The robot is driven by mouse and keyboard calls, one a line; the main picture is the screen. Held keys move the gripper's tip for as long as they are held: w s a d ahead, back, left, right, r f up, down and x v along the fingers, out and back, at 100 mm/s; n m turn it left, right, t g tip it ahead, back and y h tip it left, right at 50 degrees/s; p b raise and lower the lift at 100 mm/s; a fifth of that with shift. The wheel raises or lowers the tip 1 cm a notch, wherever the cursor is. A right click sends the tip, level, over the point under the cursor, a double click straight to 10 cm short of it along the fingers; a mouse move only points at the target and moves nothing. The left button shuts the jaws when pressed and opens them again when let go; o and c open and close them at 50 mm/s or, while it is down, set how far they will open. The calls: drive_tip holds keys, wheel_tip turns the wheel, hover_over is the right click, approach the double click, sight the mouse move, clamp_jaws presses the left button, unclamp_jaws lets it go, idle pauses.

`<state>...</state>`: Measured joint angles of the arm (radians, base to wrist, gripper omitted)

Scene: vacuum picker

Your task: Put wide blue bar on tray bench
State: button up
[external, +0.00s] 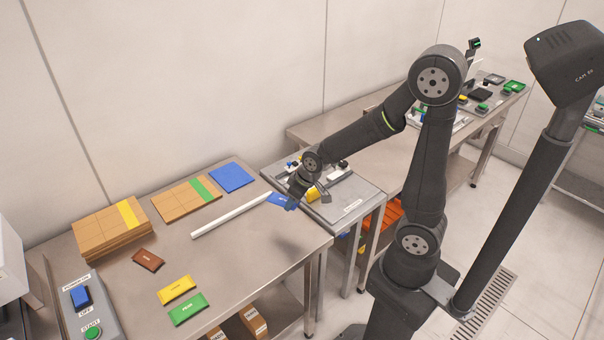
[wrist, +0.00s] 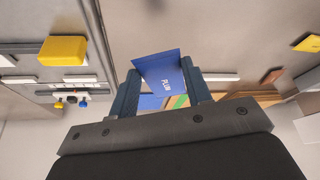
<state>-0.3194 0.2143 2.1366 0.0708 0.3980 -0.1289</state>
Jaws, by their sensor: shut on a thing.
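The wide blue bar (wrist: 163,70), with white lettering that seems to read PLUM, is between the two fingers of my gripper (wrist: 162,86) in the wrist view. In the external view my gripper (external: 292,203) is shut on the bar (external: 278,199). It holds the bar over the right end of the long steel bench (external: 245,250), close to the end of a white rod (external: 225,219). A smaller bench (external: 352,208) with a grey top and mixed items stands just right of it. I cannot tell which bench is the tray bench.
Brown (external: 148,260), yellow (external: 177,288) and green (external: 188,308) bars lie on the long bench. Behind are cardboard stacks (external: 110,232) and a flat blue square (external: 231,176). A control box (external: 90,305) is at lower left. The long bench's front right is clear.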

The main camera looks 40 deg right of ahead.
hover_over(265, 244)
drive_tip(key=s, duration=0.1)
drive_tip(key=f, duration=0.6)
drive_tip(key=shift+s+d+f, duration=0.2)
drive_tip(key=shift+d+f, duration=0.1)
drive_tip(key=shift+f, duration=2.1)
drive_tip(key=shift+f, duration=0.15)
drive_tip(key=o, duration=1)
drive_tip(key=v, duration=1)
drive_tip(key=shift+r, duration=0.4)
drive_tip(key=shift+o, duration=0.4)
drive_tip(key=shift+v, duration=0.8)
